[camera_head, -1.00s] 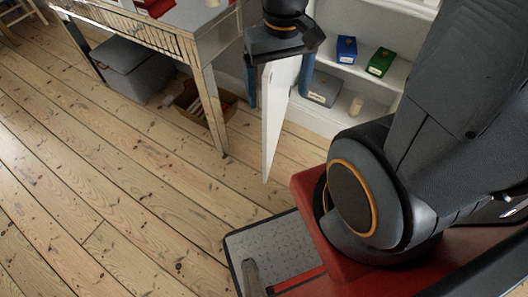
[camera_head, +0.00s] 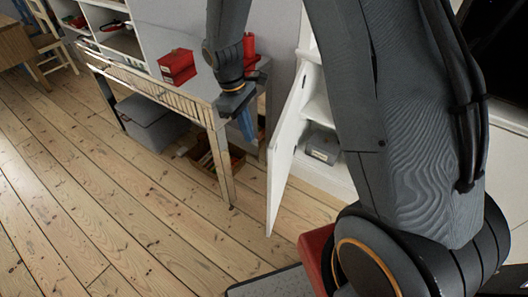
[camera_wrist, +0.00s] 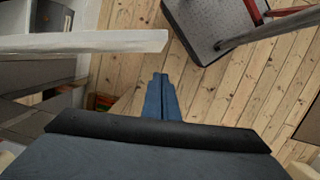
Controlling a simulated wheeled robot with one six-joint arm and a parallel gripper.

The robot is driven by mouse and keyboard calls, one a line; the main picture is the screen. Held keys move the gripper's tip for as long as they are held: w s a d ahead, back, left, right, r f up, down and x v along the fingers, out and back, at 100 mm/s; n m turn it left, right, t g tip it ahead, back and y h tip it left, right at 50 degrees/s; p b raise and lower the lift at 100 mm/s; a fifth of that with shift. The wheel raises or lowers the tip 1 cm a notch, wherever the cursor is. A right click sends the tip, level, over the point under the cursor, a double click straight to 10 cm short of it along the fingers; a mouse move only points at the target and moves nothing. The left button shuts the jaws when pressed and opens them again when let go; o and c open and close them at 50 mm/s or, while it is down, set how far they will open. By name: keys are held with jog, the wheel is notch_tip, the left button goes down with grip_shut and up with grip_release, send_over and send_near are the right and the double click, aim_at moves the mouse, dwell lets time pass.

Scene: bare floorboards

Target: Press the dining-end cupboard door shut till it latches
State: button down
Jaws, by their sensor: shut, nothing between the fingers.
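The white cupboard door (camera_head: 286,150) stands ajar in the head view, swung out from the white cupboard (camera_head: 326,170). In the wrist view the door (camera_wrist: 85,42) shows nearly edge-on as a pale bar at upper left. My gripper (camera_head: 246,125) is just left of the door, on its outer side, with its blue fingers together and empty. The closed fingers (camera_wrist: 160,80) point up the middle of the wrist view, with floor beyond them and a gap to the door. My arm hides much of the cupboard's right side.
A table (camera_head: 218,150) stands left of the door, with a red box (camera_head: 177,67) on top. A grey bin (camera_head: 150,122) and an open box of things (camera_head: 212,158) are under it. A grey box (camera_head: 323,147) sits inside the cupboard. Floorboards in front are clear.

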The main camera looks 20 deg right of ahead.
jog(key=s+d+f+p, duration=0.1)
jog(key=d+f+p, duration=0.1)
jog(key=f, duration=0.3)
jog(key=d+f+n+p, duration=0.1)
jog(key=d+f+p, duration=0.1)
jog(key=f+p, duration=0.2)
jog(key=shift+s+f+n, duration=0.3)
jog(key=shift+s+f, duration=0.1)
jog(key=shift+f, duration=0.7)
